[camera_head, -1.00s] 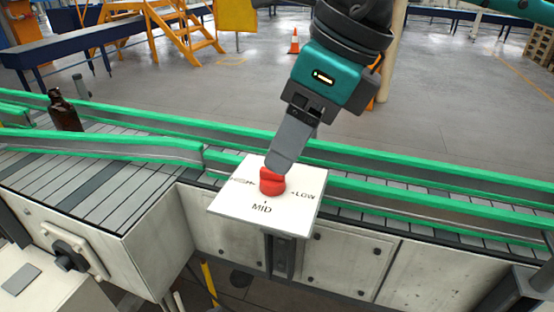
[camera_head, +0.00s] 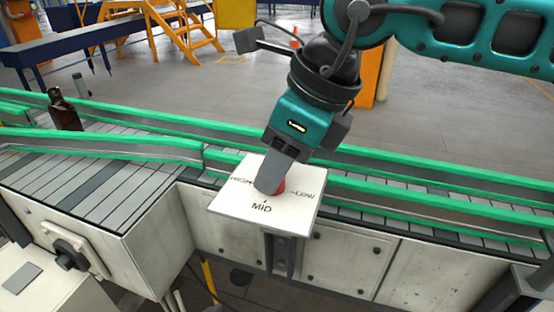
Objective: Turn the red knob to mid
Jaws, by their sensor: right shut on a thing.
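The red knob (camera_head: 281,188) sits on a white panel (camera_head: 235,209) marked HIGH at left, MID at the front and LOW at right. My right gripper (camera_head: 268,187) reaches down from above and is shut on the knob. Its grey finger covers most of the knob, and only a red strip shows at the right. The knob's pointer is hidden, so I cannot tell which mark it faces. My left gripper is not in view.
A conveyor with green rails (camera_head: 440,208) runs behind the panel. A brown bottle (camera_head: 64,110) stands on it at the left. A black switch (camera_head: 70,253) is on the box at lower left. Open floor lies beyond the conveyor.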

